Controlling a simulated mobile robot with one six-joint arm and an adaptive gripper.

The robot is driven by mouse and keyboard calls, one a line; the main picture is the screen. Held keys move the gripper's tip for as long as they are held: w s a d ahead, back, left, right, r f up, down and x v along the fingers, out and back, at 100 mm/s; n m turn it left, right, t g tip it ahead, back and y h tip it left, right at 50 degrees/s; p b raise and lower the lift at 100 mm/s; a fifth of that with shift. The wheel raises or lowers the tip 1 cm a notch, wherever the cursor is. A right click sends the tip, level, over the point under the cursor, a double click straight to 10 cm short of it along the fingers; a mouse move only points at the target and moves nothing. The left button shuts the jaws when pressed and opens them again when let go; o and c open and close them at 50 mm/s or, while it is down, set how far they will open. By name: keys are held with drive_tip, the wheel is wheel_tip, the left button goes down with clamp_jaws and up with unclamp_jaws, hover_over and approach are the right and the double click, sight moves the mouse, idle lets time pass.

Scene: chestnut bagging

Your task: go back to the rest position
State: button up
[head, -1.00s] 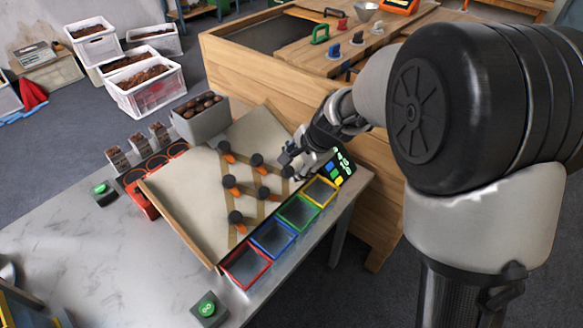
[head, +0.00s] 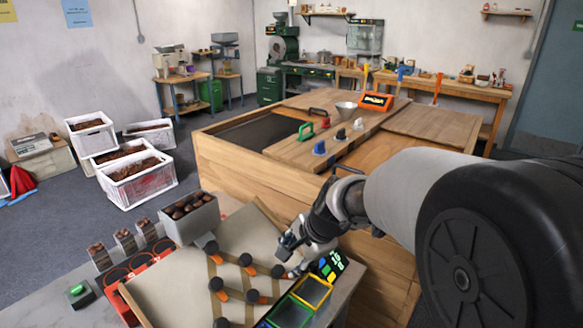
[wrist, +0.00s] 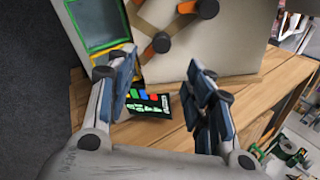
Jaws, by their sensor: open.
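My gripper (head: 290,257) is above the right end of the sorting board in the head view, near the small display panel. In the wrist view my gripper (wrist: 158,88) has its two blue-padded fingers wide apart with nothing between them. The display panel (wrist: 150,106), with lit green marks, shows beyond the fingers; in the head view the panel (head: 332,263) is partly covered by my arm. The sloped beige board (head: 172,284) carries several dark knobs with orange levers (head: 253,296).
A grey bin of chestnuts (head: 190,220) stands behind the board. Yellow and green framed trays (head: 311,291) line its right edge. A wooden cabinet (head: 240,185) stands close behind, with coloured handles and a funnel (head: 346,108) on top. White crates (head: 140,185) stand on the floor at left.

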drive_tip(key=s+d+r+n+h, duration=0.1)
drive_tip(key=s+d+r+n, duration=0.25)
drive_tip(key=s, duration=0.25)
drive_tip(key=s+d+r+n, duration=0.2)
drive_tip(key=s+r, duration=0.2)
drive_tip(key=s, duration=0.2)
drive_tip(key=s+d+n+h, duration=0.1)
drive_tip(key=s+d+n, duration=0.2)
drive_tip(key=s, duration=0.5)
drive_tip(key=s+d+n+h, duration=0.1)
drive_tip(key=s+d+n, duration=0.3)
drive_tip(key=s, duration=0.5)
drive_tip(key=shift+d+f+h, duration=0.2)
drive_tip(key=shift+d+h, duration=0.1)
